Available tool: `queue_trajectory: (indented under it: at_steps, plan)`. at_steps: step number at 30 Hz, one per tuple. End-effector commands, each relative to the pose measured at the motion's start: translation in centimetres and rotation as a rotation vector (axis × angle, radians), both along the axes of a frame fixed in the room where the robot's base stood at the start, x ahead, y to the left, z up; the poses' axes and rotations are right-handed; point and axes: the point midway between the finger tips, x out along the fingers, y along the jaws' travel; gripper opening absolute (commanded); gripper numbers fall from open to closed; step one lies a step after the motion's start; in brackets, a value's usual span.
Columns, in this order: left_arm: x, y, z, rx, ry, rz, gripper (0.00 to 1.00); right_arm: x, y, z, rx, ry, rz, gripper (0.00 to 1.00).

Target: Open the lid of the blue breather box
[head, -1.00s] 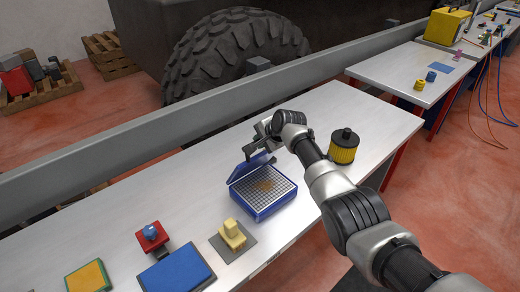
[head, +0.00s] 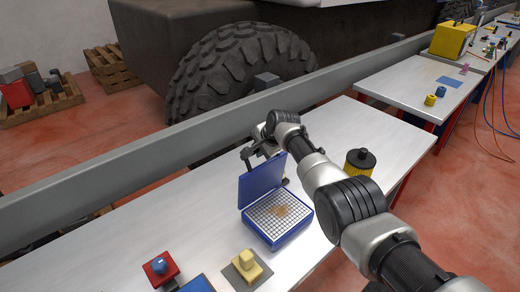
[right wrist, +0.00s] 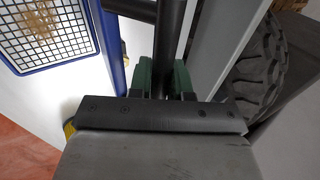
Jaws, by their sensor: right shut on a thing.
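The blue breather box (head: 277,236) sits on the white bench with a white grid and a brown stain inside. Its blue lid (head: 261,183) stands raised, close to upright, at the box's back left edge. My right gripper (head: 262,151) is at the top of the lid, behind it, partly hidden by my arm. In the right wrist view the gripper's green-padded fingers (right wrist: 162,76) are shut on a dark bar, with the box's grid (right wrist: 48,30) at upper left. My left gripper is not in view.
A yellow and black filter (head: 358,165) stands right of the box. A yellow block (head: 246,260) on a grey plate and a red block with a blue knob (head: 160,267) lie in front. A grey rail (head: 120,173) runs behind the bench.

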Motion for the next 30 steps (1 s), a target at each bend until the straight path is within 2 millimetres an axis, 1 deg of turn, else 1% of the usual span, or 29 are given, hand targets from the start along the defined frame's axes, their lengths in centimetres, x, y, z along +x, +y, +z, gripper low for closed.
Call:
queue_trajectory:
  at_steps: [1,12,13,17,18,26,30]
  plan:
    - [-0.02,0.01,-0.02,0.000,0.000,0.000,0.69,-0.10,0.07,-0.23,0.000,0.003,0.001,0.00]
    - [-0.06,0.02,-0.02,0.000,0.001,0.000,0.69,-0.09,0.04,-0.21,0.000,0.003,0.001,0.00]
    - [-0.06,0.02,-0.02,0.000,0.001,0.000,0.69,-0.09,0.03,-0.21,0.000,0.003,0.001,0.20]
    - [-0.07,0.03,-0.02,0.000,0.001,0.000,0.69,-0.08,0.02,-0.18,0.000,0.003,0.001,0.40]
    - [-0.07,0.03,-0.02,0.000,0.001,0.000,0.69,-0.07,0.01,-0.16,-0.001,0.002,0.001,0.43]
    - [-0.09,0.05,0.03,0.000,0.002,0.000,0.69,-0.03,-0.01,-0.06,-0.001,0.001,0.000,0.43]
    - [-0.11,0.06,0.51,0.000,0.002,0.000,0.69,-0.14,-0.13,0.40,0.001,-0.001,0.000,0.43]
